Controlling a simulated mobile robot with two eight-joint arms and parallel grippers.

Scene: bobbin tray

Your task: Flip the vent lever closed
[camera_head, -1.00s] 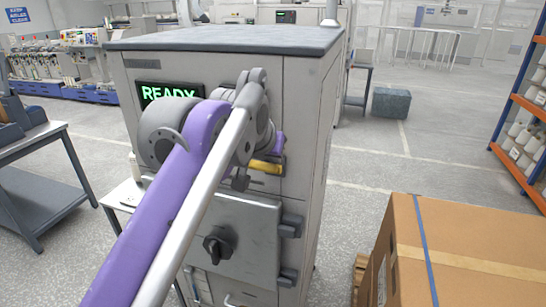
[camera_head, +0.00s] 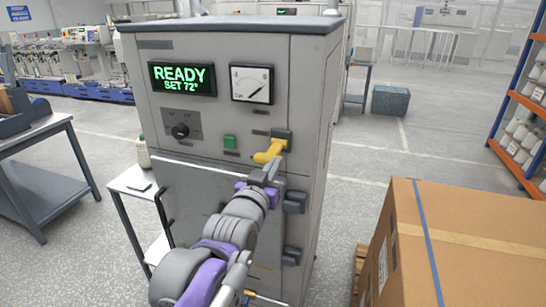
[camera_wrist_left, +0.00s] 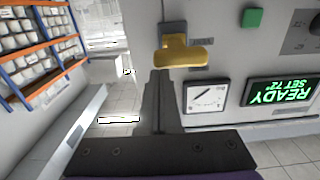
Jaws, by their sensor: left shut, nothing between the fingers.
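The vent lever (camera_head: 268,154) is a yellow handle on a dark mount at the right of the grey cabinet's front. In the head view it points left and slightly down from the mount. My left gripper (camera_head: 271,167) is just below the lever, its fingers shut and empty. In the left wrist view, the lever (camera_wrist_left: 183,52) lies across just beyond the shut fingertips (camera_wrist_left: 158,76). I cannot tell whether they touch it. My right gripper is not in view.
The cabinet front carries a READY display (camera_head: 182,79), a gauge (camera_head: 252,83), a black knob (camera_head: 180,131) and a green button (camera_head: 230,142). Dark latches (camera_head: 296,201) stick out at the lower right. A large cardboard box (camera_head: 470,245) stands at the right.

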